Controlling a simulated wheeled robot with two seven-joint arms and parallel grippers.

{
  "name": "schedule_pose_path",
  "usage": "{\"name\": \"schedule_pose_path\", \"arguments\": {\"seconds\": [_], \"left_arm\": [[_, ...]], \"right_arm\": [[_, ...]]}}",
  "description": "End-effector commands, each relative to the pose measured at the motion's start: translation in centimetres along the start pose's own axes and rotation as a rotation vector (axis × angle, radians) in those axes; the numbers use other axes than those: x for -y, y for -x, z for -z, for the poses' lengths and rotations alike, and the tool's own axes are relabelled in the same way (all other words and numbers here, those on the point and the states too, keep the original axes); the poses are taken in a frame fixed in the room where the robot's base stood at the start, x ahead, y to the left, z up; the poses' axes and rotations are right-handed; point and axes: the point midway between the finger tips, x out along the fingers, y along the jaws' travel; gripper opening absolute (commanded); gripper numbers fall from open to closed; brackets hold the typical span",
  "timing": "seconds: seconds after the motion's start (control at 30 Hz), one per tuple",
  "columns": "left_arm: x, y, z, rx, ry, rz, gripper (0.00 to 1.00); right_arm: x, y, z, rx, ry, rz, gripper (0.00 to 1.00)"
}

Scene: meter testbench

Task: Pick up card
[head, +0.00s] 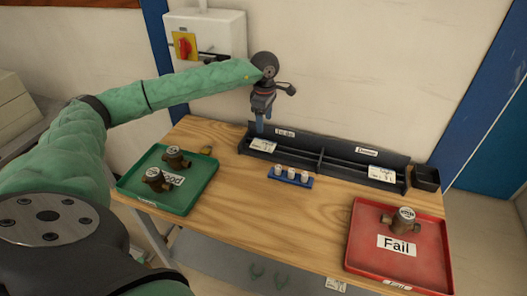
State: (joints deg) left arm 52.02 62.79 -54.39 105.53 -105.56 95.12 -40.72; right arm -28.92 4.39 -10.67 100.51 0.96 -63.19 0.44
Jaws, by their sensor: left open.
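A white card (263,145) with small print lies in the left part of a long black tray (322,166) at the back of the wooden table. A second white card (381,174) lies in the right part of that tray. My left gripper (261,126) points down just above and behind the left card, its blue fingers open. I cannot tell whether the fingertips touch the card. My right gripper is not in view.
A green tray (186,203) with two brown meters stands at the left, a red "Fail" tray (365,258) with one meter at the right. A blue rack (276,178) with white-topped pieces sits in front of the black tray. A small black bin (426,177) is at the right.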

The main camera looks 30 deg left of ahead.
Motion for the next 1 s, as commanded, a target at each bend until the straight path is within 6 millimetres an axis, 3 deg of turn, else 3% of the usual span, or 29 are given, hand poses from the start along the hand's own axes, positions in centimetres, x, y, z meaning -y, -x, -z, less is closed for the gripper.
{"name": "schedule_pose_path", "arguments": {"seconds": [0.03,0.2,0.3,0.8,1.0], "left_arm": [[0.0,-1.0,0.0,0.0,0.0,0.0,0.65],[0.0,-1.8,0.0,0.0,0.0,0.0,0.65],[0.0,-2.1,0.0,0.0,0.0,0.0,0.65],[-0.1,-4.7,0.1,0.0,0.0,0.0,0.65],[-0.2,-5.8,0.3,0.0,0.0,0.001,0.65]], "right_arm": [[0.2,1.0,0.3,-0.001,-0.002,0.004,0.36],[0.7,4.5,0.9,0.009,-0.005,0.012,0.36],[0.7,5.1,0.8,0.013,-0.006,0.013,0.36],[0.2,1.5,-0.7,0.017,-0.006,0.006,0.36],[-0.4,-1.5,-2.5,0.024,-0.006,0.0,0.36]]}}
